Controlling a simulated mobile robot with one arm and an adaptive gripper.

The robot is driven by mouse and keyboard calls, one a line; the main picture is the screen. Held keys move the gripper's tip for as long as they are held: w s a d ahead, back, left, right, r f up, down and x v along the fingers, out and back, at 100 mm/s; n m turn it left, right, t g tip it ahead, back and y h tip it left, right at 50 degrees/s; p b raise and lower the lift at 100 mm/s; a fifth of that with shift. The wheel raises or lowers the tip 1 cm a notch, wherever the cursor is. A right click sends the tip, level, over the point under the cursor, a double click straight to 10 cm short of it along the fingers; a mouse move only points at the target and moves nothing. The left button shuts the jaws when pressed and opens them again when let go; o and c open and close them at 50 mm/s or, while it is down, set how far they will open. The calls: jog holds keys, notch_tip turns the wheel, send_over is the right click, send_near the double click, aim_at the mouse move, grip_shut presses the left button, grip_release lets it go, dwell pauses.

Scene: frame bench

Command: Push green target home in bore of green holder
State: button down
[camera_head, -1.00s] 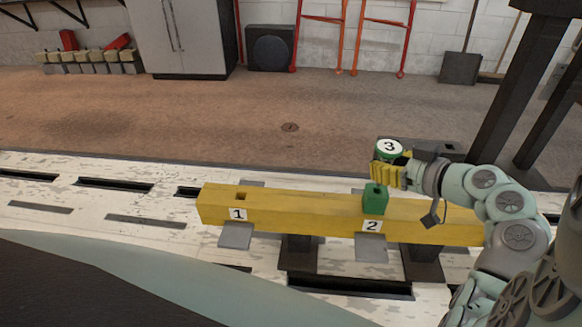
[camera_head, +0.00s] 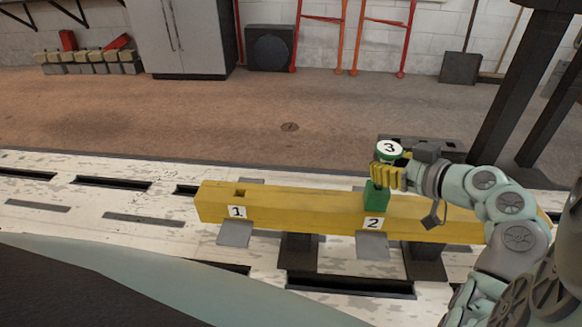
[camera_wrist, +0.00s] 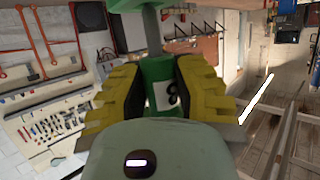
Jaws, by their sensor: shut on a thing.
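The green target (camera_head: 389,150) has a white round top marked 3. My gripper (camera_head: 385,175), with yellow ribbed fingers, is shut on it, directly above the green holder. In the wrist view the target's green body (camera_wrist: 158,70) is between both fingers, with a grey stem extending from it. The green holder (camera_head: 376,198) sits on the yellow beam (camera_head: 300,212) above the label 2. The fingers hide the target's lower part and the bore, so I cannot tell whether the target has entered it.
The space above the beam's left half is clear. A dark post (camera_head: 510,90) stands behind, to the right.

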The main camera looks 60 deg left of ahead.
aim_at(381, 188)
jog(key=shift+f+b, duration=1.95)
jog(key=c, duration=0.7)
grip_release()
jog(key=shift+r, duration=0.1)
jog(key=shift+c, duration=0.2)
jog(key=shift+d, duration=0.1)
jog(key=v, duration=1.2)
jog(key=shift+w, duration=0.1)
